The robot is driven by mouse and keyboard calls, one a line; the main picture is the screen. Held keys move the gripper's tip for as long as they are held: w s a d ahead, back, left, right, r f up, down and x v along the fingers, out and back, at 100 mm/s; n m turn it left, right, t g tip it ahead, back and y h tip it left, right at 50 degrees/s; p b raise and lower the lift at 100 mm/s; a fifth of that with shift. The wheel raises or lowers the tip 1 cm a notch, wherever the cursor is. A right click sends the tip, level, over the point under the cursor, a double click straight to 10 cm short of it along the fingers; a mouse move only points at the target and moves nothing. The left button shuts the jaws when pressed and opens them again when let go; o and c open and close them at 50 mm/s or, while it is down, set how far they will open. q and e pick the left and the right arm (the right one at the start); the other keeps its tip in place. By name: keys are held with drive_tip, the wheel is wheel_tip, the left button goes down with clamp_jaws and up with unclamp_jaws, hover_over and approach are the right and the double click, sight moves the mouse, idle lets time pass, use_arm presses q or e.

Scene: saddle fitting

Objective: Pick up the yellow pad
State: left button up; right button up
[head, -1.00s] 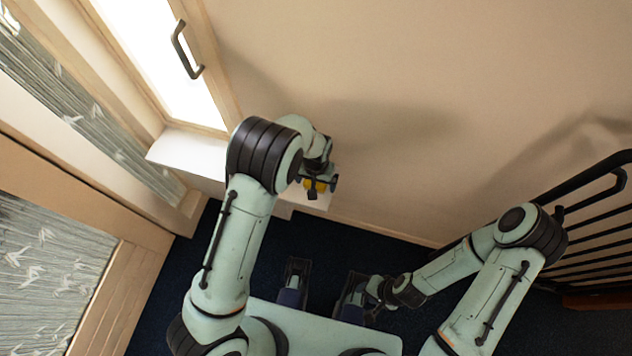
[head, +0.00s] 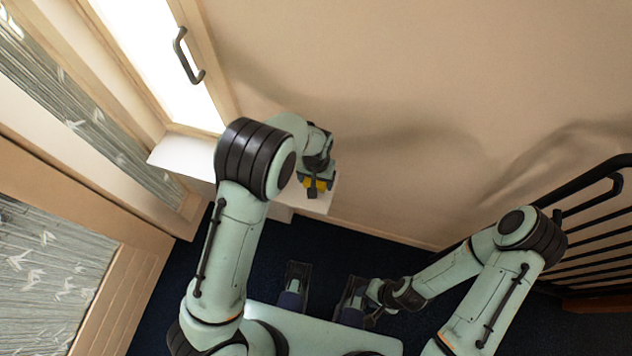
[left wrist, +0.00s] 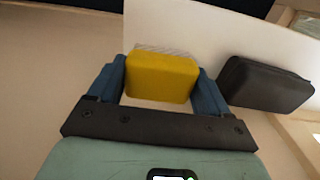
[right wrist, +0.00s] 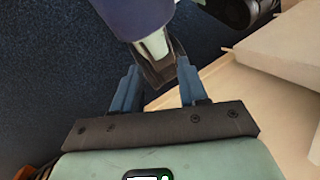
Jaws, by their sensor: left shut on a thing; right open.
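The yellow pad (left wrist: 162,77) sits between the two blue fingers of my left gripper (left wrist: 158,88) in the left wrist view. The fingers are shut on its two sides. In the head view the left gripper (head: 316,186) is over the white ledge (head: 321,202), with bits of yellow showing around it. I cannot tell whether the pad still touches the ledge. My right gripper (right wrist: 157,88) is open, low beside my own base, with nothing held between its fingers.
A dark, rounded block (left wrist: 265,84) lies on the white ledge beside the pad. A bright window with a grey handle (head: 187,55) is at the upper left. A black railing (head: 595,205) stands at the right. The wall is plain, and dark blue carpet covers the floor.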

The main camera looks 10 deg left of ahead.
use_arm(q)
wheel_tip(320, 180, up, 16)
drive_tip(key=p, duration=0.2)
drive_tip(key=shift+p, duration=0.3)
